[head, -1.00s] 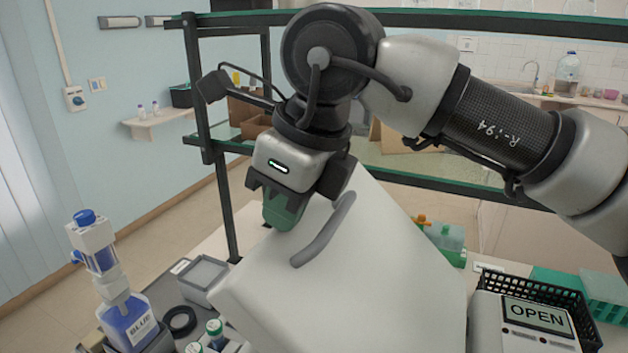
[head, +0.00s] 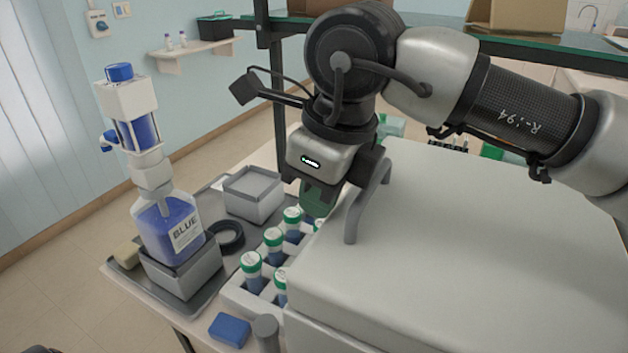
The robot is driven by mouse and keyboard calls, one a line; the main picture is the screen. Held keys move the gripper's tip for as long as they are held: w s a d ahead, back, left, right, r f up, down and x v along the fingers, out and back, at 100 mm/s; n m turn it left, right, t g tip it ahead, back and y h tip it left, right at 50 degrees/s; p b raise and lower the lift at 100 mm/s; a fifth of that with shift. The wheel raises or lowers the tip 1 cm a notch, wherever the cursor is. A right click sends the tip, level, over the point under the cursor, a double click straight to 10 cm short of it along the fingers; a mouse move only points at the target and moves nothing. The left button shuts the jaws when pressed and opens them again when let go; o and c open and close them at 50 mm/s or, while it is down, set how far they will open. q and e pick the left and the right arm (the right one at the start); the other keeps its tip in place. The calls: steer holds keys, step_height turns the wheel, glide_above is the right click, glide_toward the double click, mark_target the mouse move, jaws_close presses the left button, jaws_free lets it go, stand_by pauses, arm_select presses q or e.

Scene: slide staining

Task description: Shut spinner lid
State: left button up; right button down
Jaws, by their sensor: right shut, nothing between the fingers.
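The spinner lid (head: 480,230) is the large pale cover filling the right half of the view. It lies nearly flat, and its far side is partly hidden by my right arm. Its grey bar handle (head: 353,222) stands at the lid's left edge. My right gripper (head: 315,203) has green fingertips pointing down just left of the handle. Its fingers are shut and empty, close beside the handle; I cannot tell whether they touch it. The spinner's display is out of view. My left gripper is not in view.
Several green-capped bottles (head: 273,240) stand in a white rack left of the spinner. A blue dispenser bottle (head: 172,232), a black ring (head: 227,236) and a grey box (head: 252,194) stand on a grey tray. A blue block (head: 230,329) lies near the front.

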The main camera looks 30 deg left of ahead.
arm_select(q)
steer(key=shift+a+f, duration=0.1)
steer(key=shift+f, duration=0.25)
arm_select(e)
steer(key=shift+s+f, duration=0.2)
steer(key=shift+f, duration=0.6)
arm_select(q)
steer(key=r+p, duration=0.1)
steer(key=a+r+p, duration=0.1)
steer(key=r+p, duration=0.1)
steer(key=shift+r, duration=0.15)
arm_select(e)
steer(key=a+r, duration=0.5)
steer(key=r, duration=0.9)
steer(key=shift+w+a, duration=0.15)
steer(key=shift+w, duration=0.05)
